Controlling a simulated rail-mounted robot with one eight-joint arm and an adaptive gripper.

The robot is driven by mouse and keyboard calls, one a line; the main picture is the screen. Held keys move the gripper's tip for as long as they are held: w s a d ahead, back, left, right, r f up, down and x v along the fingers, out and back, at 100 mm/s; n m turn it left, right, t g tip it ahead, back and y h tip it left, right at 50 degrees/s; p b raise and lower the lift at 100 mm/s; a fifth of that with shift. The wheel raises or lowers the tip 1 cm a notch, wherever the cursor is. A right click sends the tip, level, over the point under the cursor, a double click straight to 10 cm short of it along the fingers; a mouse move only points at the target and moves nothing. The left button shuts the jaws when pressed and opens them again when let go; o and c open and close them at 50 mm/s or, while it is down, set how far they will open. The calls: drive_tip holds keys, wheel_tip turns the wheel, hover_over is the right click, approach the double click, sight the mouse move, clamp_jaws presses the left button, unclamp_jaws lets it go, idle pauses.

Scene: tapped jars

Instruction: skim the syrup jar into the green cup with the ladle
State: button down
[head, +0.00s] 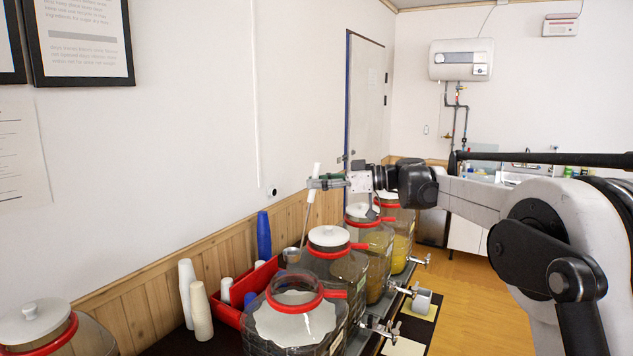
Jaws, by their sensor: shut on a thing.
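My gripper (318,182) is shut on the upper part of a ladle (304,222), whose pale handle end sticks up above the fingers. The ladle hangs slightly tilted, and its metal bowl (291,256) appears beyond the jars, near the red tray. An open clear jar (335,331) with a red rim and a pale label stands in front, without a lid. I cannot tell from its label whether it is the syrup jar. The bowl is not inside this jar's mouth. I see no green cup.
Lidded jars with taps stand behind the open one (336,268), and another lidded jar (35,325) is at the lower left. A red tray (230,314) holds cups, with a blue stack (264,236) and white stacks (201,311) nearby.

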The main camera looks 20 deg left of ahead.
drive_tip(key=shift+f+b, duration=7.05)
drive_tip(key=shift+f, duration=4.6)
drive_tip(key=shift+r, duration=0.1)
